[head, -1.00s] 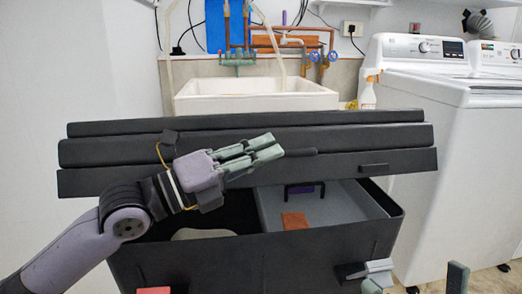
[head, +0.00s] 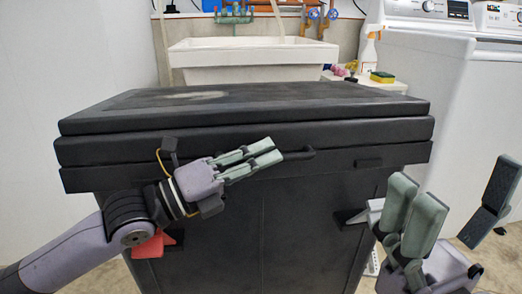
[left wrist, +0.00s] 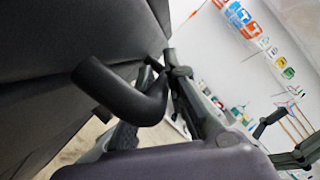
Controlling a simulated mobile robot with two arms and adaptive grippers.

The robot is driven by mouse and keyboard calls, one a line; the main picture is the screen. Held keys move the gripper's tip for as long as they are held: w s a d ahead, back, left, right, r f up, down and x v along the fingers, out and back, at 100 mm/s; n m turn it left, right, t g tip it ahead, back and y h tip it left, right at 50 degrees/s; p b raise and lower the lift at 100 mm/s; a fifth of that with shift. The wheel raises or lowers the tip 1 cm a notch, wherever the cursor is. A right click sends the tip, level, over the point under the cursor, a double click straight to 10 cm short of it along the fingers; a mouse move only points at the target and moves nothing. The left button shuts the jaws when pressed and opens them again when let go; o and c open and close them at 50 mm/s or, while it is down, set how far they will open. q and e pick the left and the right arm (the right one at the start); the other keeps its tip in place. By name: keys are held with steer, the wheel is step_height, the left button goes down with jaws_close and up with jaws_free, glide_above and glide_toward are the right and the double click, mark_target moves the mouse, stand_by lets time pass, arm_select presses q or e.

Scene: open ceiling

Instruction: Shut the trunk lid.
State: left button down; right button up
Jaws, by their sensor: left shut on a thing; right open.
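The dark trunk (head: 310,225) stands in front of me. Its lid (head: 250,118) lies level over the body, its front rim against the body's top with no gap seen. The inside is hidden. My left gripper (head: 272,153) is shut on the black bar handle (head: 303,154) on the lid's front. The handle's bent end shows large in the left wrist view (left wrist: 125,92). My right gripper (head: 452,200) is open and empty, to the right of the trunk's front.
A red latch piece (head: 152,246) and a dark one (head: 350,216) stick out of the trunk's front. Behind are a white sink (head: 250,62) and a small stand with a spray bottle (head: 370,52). White washers (head: 440,110) stand at the right.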

arm_select(q)
steer(key=shift+s+d+f, duration=0.1)
steer(key=shift+s, duration=0.05)
steer(key=c, duration=1.9)
jaws_free()
steer(key=v, duration=1.2)
steer(key=shift+c, duration=0.5)
